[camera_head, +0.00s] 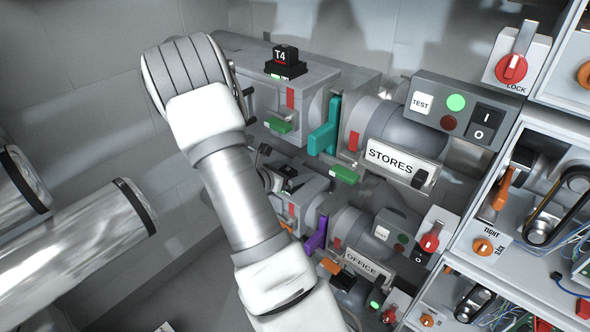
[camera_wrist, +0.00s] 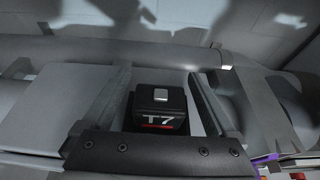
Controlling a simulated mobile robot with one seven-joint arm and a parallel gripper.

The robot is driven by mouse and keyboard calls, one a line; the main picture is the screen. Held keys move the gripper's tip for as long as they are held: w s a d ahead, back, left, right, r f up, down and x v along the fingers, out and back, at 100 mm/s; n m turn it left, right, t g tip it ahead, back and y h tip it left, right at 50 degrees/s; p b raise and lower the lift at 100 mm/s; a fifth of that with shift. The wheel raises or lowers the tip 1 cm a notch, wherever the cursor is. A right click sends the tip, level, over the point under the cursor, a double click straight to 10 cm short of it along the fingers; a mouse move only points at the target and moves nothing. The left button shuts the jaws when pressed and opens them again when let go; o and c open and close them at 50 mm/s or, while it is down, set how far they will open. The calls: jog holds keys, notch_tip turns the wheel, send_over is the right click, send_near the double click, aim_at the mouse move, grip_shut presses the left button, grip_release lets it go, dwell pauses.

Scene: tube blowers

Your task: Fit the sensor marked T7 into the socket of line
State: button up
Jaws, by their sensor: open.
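The sensor marked T7 (camera_wrist: 161,107) is a black block with white lettering, a red line and a pale square on top. In the wrist view it stands between the two fingers of my gripper (camera_wrist: 159,80), which is open, with a gap visible on each side. In the head view my gripper (camera_head: 268,163) is small and partly hidden by my arm, over the lower line marked OFFICE (camera_head: 361,264). A dark block shows beside it there, its label unreadable. The upper line marked STORES (camera_head: 390,160) carries a black sensor marked T4 (camera_head: 286,61). I cannot make out an empty socket.
A teal lever (camera_head: 325,128) stands on the upper line and a purple lever (camera_head: 316,236) on the lower. A grey control box (camera_head: 455,115) sits above STORES. Shelves with switches and belts (camera_head: 545,205) fill the right. Shiny pipes (camera_head: 90,250) cross the left.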

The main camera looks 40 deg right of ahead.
jog(key=shift+a+r, duration=0.1)
jog(key=p+v, duration=0.3)
jog(key=v, duration=1.4)
jog(key=shift+p, duration=0.4)
jog(key=shift+a+r, duration=0.1)
jog(key=s+a+r+m+t+y, duration=0.4)
jog(key=s+a+r+m+y, duration=1.05)
jog(key=a+r+m, duration=0.4)
notch_tip(320, 180, up, 15)
jog(key=p, duration=1.4)
jog(key=shift+s+p, duration=0.3)
jog(key=shift+s, duration=0.05)
jog(key=shift+f+m+h, duration=0.1)
jog(key=shift+m+h, duration=0.15)
jog(key=shift+c, duration=0.3)
